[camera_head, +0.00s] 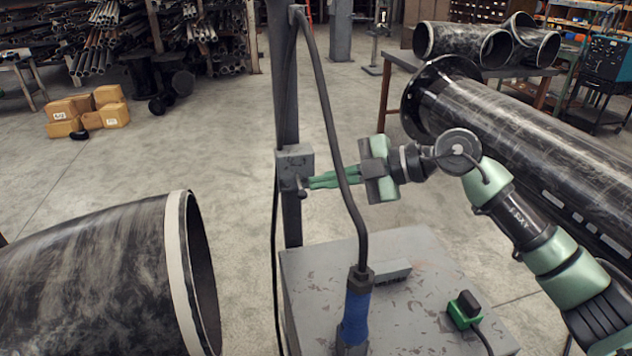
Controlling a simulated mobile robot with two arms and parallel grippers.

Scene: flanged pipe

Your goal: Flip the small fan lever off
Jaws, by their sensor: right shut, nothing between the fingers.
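A small grey switch box (293,163) is fixed to the upright dark post, left of centre in the head view. A short dark lever (302,187) sticks out low on the box's right side. My right gripper (313,182) comes in from the right with its green fingers shut and empty. Its fingertips are right beside the lever; I cannot tell whether they touch it. A black cable hangs across the front of the fingers and hides a small part of them. My left gripper is not in view.
A grey worktable (420,265) below carries a blue-handled tool (354,310) and a green-and-black device (465,309). A large pipe (90,275) lies at left. A long flanged pipe (520,130) runs behind my right arm. Open floor lies behind the post.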

